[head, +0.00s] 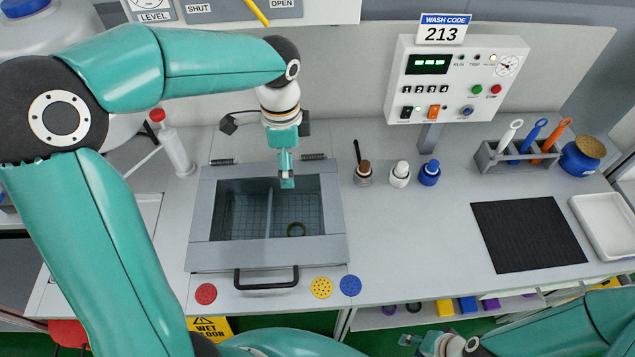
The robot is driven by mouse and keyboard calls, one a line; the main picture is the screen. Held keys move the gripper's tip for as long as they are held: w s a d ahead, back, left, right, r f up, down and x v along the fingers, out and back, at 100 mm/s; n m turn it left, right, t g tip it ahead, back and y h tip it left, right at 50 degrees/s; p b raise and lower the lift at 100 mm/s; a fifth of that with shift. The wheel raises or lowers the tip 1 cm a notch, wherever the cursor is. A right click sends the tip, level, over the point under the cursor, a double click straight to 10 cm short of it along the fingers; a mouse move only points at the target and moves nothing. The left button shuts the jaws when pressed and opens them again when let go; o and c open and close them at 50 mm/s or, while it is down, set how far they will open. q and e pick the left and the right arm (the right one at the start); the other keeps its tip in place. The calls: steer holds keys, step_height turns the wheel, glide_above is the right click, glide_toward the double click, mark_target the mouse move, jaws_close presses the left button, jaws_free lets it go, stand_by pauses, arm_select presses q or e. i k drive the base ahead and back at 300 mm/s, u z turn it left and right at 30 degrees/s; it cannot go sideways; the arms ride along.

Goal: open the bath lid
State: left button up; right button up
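The bath lid (334,222) is a grey frame with a clear window, lying flat over the bath, with hinges along its back edge. Its black bar handle (266,284) is at the front. Through the window I see a wire grid and a small dark ring (296,229). My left gripper (287,182) points down over the back part of the lid, away from the handle; I cannot tell its finger opening or whether it touches. My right gripper (424,343) is low at the bottom edge, in front of the counter, far from the lid; its fingers are too small to judge.
Red (206,294), yellow (321,288) and blue (350,286) discs lie along the front edge. Several small bottles (399,174) stand right of the bath. A control panel (455,80) stands behind. A black mat (528,235), tool rack (520,155) and white tray (604,225) are right.

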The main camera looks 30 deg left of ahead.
mark_target(202, 255)
steer(key=u, duration=0.05)
steer(key=k, duration=1)
steer(key=z, duration=0.05)
